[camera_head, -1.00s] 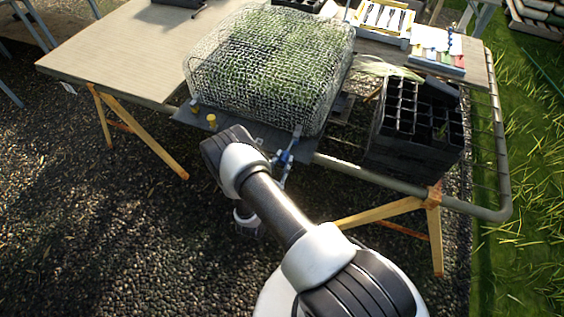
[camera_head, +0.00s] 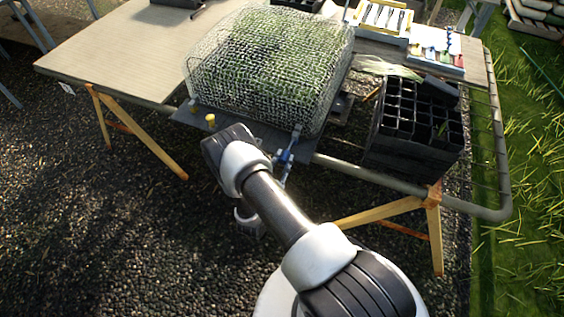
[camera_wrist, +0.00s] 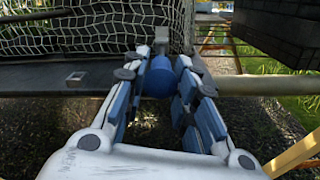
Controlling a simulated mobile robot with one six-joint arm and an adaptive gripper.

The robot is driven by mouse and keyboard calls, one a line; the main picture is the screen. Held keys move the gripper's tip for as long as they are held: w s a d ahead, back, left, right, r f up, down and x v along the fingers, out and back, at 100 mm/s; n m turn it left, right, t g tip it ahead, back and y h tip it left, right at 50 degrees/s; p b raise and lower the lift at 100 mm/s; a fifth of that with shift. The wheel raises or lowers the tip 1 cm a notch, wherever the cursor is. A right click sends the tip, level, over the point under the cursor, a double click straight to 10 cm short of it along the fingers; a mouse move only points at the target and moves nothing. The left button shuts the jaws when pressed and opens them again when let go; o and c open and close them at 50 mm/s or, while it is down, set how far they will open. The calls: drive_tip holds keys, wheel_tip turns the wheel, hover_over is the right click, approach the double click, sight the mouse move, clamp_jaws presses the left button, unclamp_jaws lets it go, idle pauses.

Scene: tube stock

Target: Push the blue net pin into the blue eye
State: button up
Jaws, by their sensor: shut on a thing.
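The blue net pin shows its round blue head (camera_wrist: 158,78) in the wrist view. It sits between the two blue-padded fingers of my gripper (camera_wrist: 160,84), which is shut on it. A grey upright fitting (camera_wrist: 162,38) stands just beyond the pin head, at the corner of the netting. I cannot tell whether the pin's tip is inside an eye; the blue eye itself is not clearly seen. In the head view my gripper (camera_head: 285,158) is at the front edge of the dark board, just below the right front corner of the net cover (camera_head: 270,65).
A yellow pin (camera_head: 210,120) stands at the board's left front. An empty square socket (camera_wrist: 75,78) shows left of my gripper. A stack of black cell trays (camera_head: 412,140) and a metal rail (camera_head: 375,180) lie to the right. The bench's left part (camera_head: 110,55) is clear.

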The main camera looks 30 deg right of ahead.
sight(289, 148)
drive_tip(key=shift+b+x, duration=1.35)
drive_tip(key=shift+x, duration=1.7)
idle(1.1)
drive_tip(key=o, duration=1.2)
drive_tip(key=shift+c, duration=0.2)
drive_tip(key=shift+o, duration=0.6)
drive_tip(key=o, duration=0.9)
drive_tip(key=shift+s, duration=0.1)
drive_tip(key=shift+o, duration=0.2)
drive_tip(key=shift+f, duration=0.1)
drive_tip(key=shift+s+f, duration=0.1)
drive_tip(key=shift+a, duration=0.1)
drive_tip(key=shift+v, duration=1.15)
